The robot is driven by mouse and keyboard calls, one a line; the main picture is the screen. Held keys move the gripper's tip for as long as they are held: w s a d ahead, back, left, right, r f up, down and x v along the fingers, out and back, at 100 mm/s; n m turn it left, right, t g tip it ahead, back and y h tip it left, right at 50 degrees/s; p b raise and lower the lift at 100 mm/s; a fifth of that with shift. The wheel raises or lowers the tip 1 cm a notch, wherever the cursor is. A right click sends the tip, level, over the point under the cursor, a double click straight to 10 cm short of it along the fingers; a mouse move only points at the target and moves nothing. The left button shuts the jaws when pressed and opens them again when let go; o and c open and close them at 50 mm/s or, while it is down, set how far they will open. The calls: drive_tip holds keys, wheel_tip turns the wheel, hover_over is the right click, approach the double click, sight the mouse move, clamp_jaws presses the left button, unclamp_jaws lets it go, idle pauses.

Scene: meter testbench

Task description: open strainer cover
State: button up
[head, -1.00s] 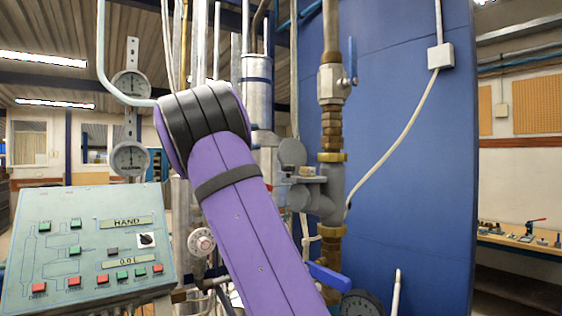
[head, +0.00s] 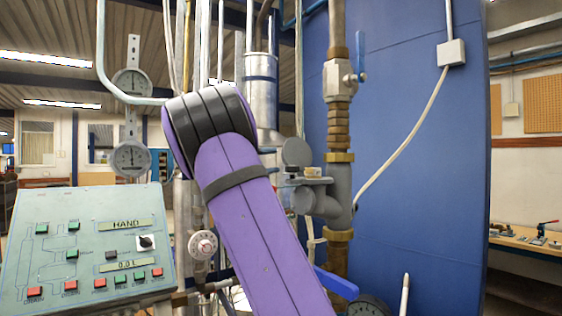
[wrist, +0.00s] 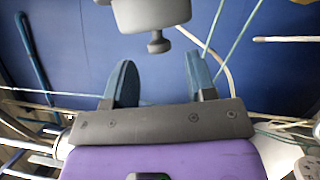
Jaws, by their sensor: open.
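The grey strainer body (head: 340,190) sits on the vertical brass-coloured pipe, right of my purple arm in the head view. A side branch points left from it, with a round grey disc (head: 296,152) above; I cannot tell surely whether this disc is the cover. In the wrist view, a grey round part (wrist: 150,12) with a small knob (wrist: 158,42) below it shows at the top edge, cut off by the frame. My gripper (wrist: 159,72) is open and empty, its two blue-grey fingers apart just below the knob, not touching it. My arm hides the gripper in the head view.
A blue valve handle (head: 336,284) is below the strainer, close to my arm. A control panel (head: 90,245) and two gauges (head: 130,160) stand left. Pipes crowd behind my arm. A blue wall (head: 420,180) with a white cable is at right.

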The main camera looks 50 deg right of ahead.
sight(296, 155)
drive_tip(key=shift+x, duration=1.5)
clamp_jaws()
drive_tip(key=shift+s+a+r+m+y, duration=0.1)
drive_tip(key=shift+s+r+m+y, duration=0.2)
drive_tip(key=shift+m, duration=0.3)
drive_tip(key=shift+s+r+m+y, duration=0.2)
drive_tip(key=shift+r+m, duration=0.25)
drive_tip(key=shift+m, duration=0.15)
unclamp_jaws()
drive_tip(key=shift+a, duration=0.1)
